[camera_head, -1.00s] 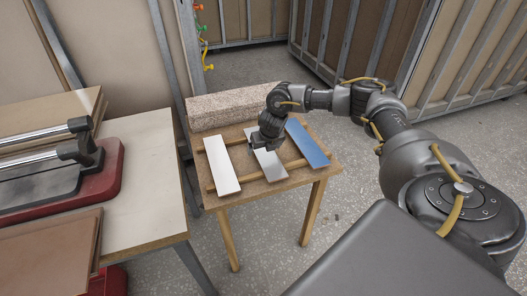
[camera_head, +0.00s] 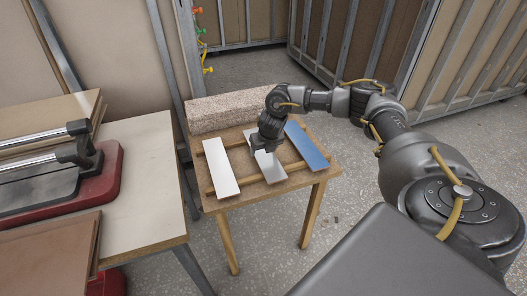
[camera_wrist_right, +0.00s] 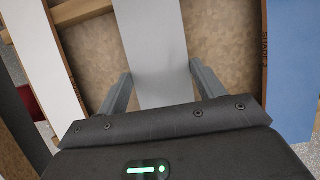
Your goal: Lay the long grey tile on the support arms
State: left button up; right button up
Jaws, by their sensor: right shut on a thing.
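The long grey tile (camera_head: 271,174) lies between a white tile (camera_head: 220,168) and a blue tile (camera_head: 307,146) on wooden strips on a small table. My right gripper (camera_head: 264,149) is over its middle and shut on it. In the right wrist view the grey tile (camera_wrist_right: 153,40) runs between the two fingers, with the right gripper (camera_wrist_right: 160,84) across its width. The tile appears still at the level of the other tiles. My left gripper is not in view. I cannot clearly make out the support arms.
A speckled block (camera_head: 230,108) stands at the back of the small table (camera_head: 262,193). To the left, a red-based machine with metal rails (camera_head: 105,180) sits on a larger bench (camera_head: 150,190), with brown boards (camera_head: 50,245) nearby. Open floor lies right of the small table.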

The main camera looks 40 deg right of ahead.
jog(key=shift+w+r, duration=0.1)
jog(key=shift+r, duration=0.4)
pick_arm(q)
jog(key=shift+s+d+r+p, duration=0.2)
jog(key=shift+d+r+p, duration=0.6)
jog(key=shift+p, duration=0.15)
pick_arm(e)
jog(key=s+a+r, duration=0.2)
jog(key=a+r, duration=0.9)
jog(key=a, duration=0.3)
jog(key=shift+r, duration=0.3)
